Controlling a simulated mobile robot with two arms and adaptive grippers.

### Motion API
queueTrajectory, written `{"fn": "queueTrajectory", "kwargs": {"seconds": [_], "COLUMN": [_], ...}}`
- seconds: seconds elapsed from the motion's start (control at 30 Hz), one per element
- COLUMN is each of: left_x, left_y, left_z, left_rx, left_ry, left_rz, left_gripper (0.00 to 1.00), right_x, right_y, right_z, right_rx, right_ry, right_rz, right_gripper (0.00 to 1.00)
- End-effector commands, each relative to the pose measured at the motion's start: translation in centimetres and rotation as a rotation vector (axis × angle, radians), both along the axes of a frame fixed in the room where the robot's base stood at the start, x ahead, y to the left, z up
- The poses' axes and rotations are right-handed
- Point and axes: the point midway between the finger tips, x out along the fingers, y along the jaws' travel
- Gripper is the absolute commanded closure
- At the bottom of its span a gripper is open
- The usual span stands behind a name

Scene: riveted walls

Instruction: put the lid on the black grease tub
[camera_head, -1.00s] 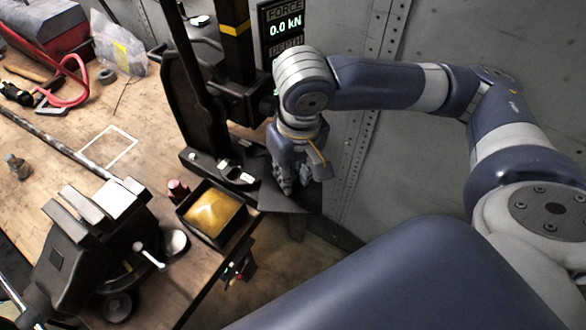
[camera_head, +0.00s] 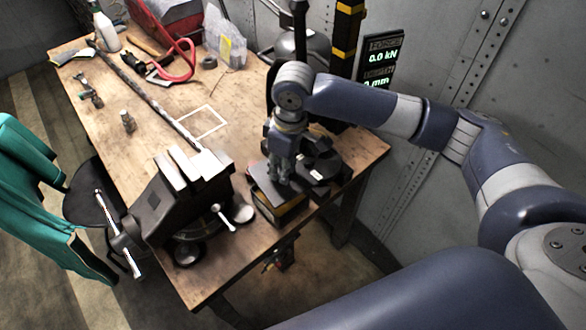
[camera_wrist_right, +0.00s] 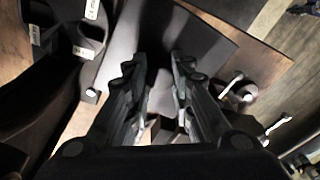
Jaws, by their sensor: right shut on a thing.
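The lid (camera_head: 264,187) is a flat, dark grey plate. My right gripper (camera_head: 279,176) is shut on it and holds it over the black grease tub (camera_head: 284,215) near the bench's front edge. The tub shows below the lid with some yellow at its side; its opening is mostly hidden. I cannot tell whether the lid touches the rim or is fully lined up with it. In the right wrist view the lid (camera_wrist_right: 200,42) spreads out beyond the fingertips (camera_wrist_right: 160,68) and hides the tub. My left gripper is not in view.
A press base (camera_head: 320,165) stands just right of my gripper. A long bar (camera_head: 140,90), red clamp (camera_head: 180,65) and toolbox (camera_head: 165,20) lie farther back.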

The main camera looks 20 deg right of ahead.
Motion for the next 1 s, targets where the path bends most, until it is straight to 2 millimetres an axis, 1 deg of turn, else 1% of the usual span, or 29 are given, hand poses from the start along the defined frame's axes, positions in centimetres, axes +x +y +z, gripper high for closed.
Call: {"fn": "queueTrajectory", "kwargs": {"seconds": [0.03, 0.1, 0.23, 0.43, 0.67, 0.77, 0.93, 1.0], "left_x": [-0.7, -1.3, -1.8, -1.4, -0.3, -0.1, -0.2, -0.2], "left_y": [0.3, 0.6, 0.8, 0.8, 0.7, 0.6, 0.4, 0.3], "left_z": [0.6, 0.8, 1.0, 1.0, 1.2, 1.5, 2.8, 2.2], "left_rx": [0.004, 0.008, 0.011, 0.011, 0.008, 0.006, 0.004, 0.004], "left_ry": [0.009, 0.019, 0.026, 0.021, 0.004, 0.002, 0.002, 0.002], "left_rz": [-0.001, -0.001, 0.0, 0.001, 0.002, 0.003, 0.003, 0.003], "left_gripper": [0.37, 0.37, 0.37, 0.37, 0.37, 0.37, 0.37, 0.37], "right_x": [0.4, 0.9, 1.4, 1.7, 1.6, 1.6, 1.6, 1.6], "right_y": [0.1, 0.2, 0.2, 0.3, 0.3, 0.3, 0.3, 0.3], "right_z": [0.1, -0.2, -0.5, -0.7, -0.6, -0.5, -0.2, -1.5], "right_rx": [0.0, -0.002, -0.005, -0.006, -0.006, -0.006, -0.005, -0.005], "right_ry": [0.0, -0.002, -0.006, -0.009, -0.009, -0.008, -0.006, -0.005], "right_rz": [0.033, 0.074, 0.124, 0.147, 0.146, 0.144, 0.138, 0.138], "right_gripper": [1.0, 1.0, 1.0, 1.0, 1.0, 1.0, 1.0, 1.0]}}
